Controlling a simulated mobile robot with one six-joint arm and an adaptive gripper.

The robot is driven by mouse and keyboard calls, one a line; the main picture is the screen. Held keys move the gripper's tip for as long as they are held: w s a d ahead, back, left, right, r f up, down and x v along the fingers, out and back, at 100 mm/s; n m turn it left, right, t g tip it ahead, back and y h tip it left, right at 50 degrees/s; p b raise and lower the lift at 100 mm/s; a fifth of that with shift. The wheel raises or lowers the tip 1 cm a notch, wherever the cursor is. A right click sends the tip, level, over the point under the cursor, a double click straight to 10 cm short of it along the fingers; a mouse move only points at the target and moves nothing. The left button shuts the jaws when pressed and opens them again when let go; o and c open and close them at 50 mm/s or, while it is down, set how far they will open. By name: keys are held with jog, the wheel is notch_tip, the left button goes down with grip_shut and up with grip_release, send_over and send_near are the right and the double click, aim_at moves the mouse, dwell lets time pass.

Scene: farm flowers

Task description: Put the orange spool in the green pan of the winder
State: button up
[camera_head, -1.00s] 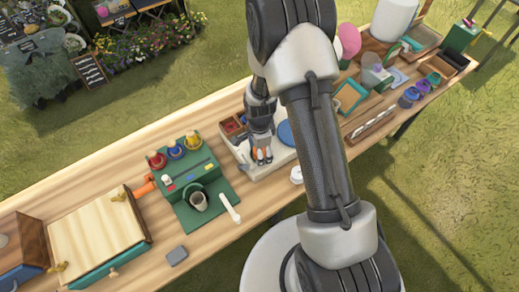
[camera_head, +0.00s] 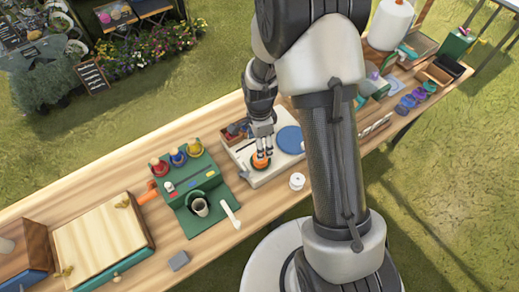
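My gripper (camera_head: 263,150) points down over the white-topped unit (camera_head: 283,167) in the middle of the table. A round orange thing (camera_head: 261,162) lies directly under and around the fingertips; I cannot tell whether it is the orange spool or a pan. The fingers stand close together, and it is too small to tell whether they grip anything. A blue disc (camera_head: 289,140) lies on the same unit to the right. I see no green pan there; my arm hides part of the table to the right.
A green stand (camera_head: 194,186) with red, blue and yellow spools and a grey cup (camera_head: 200,207) stands to the left. A white spool (camera_head: 297,181) stands near the front edge. A wooden-topped box (camera_head: 100,240) is at far left. Small coloured jars (camera_head: 412,97) stand at right.

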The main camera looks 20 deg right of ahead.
jog(key=s+r+n+t, duration=0.1)
jog(key=s+r+n, duration=0.2)
jog(key=r, duration=0.7)
jog(key=s+r+n+t, duration=0.1)
jog(key=s+r+n, duration=0.25)
jog(key=r, duration=0.65)
jog(key=s+r+n+t, duration=0.1)
jog(key=s+r+n, duration=0.3)
jog(key=s, duration=0.3)
jog(key=s+r+n+t, duration=0.1)
jog(key=s+r+n, duration=0.4)
jog(key=s+n, duration=0.2)
jog(key=shift+s+d+r+t, duration=0.2)
jog(key=shift+s+d+t, duration=0.1)
jog(key=shift+s, duration=0.15)
jog(key=shift+f, duration=0.15)
notch_tip(320, 180, down, 7)
jog(key=b, duration=0.7)
